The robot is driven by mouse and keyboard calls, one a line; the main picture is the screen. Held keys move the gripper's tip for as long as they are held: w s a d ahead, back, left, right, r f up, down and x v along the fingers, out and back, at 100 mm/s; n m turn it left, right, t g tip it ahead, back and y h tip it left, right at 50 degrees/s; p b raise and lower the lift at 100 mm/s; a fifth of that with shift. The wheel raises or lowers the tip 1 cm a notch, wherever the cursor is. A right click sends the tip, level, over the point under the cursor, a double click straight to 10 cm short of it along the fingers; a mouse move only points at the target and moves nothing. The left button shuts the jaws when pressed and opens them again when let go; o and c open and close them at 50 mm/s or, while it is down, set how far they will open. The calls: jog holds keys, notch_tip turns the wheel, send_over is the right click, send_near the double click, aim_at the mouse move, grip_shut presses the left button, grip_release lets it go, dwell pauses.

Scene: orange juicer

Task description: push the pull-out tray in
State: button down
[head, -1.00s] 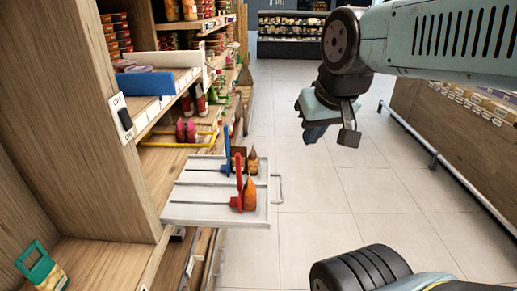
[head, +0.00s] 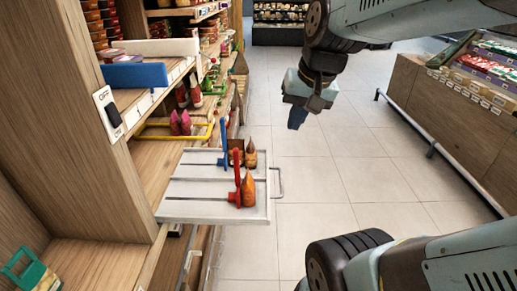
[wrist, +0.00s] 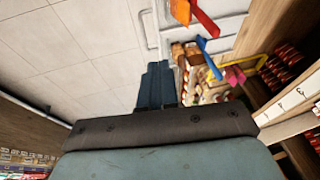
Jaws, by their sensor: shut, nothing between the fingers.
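The pull-out tray (head: 190,208) is a white slab sticking out of the wooden shelf into the aisle. A wire handle (head: 280,182) is on its outer edge. A red lever with an orange bottle-like piece (head: 248,190) and a blue lever (head: 225,145) with a similar brown piece stand on it. My gripper (head: 297,118) is shut and empty, above the aisle, beyond and to the right of the tray, apart from it. In the wrist view, my shut fingers (wrist: 156,85) point toward the handle side, and part of the tray (wrist: 225,22) shows at the top.
A switch panel (head: 109,113) is on the wooden post to the left. A yellow frame (head: 180,138) and pink bottles (head: 180,122) are on the shelf behind the tray. A green-handled item (head: 32,272) sits lower left. The tiled aisle is clear; a counter (head: 450,110) stands right.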

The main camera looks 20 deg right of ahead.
jog(key=w+d+f+m+g+y, duration=0.1)
jog(key=w+d+f+m+y, duration=0.4)
jog(key=w+f+m, duration=0.45)
jog(key=w+d+f+m+y, duration=0.2)
jog(key=w+d+f+m, duration=0.5)
jog(key=w+f+m, duration=0.25)
jog(key=shift+a+r+x, duration=0.3)
jog(key=shift+x, duration=1.8)
jog(key=shift+a+r+x, duration=0.3)
jog(key=shift+x, duration=1.8)
jog(key=shift+a+r+x, duration=0.3)
jog(key=shift+a+x, duration=0.05)
jog(key=shift+x, duration=1.7)
jog(key=shift+w, duration=0.15)
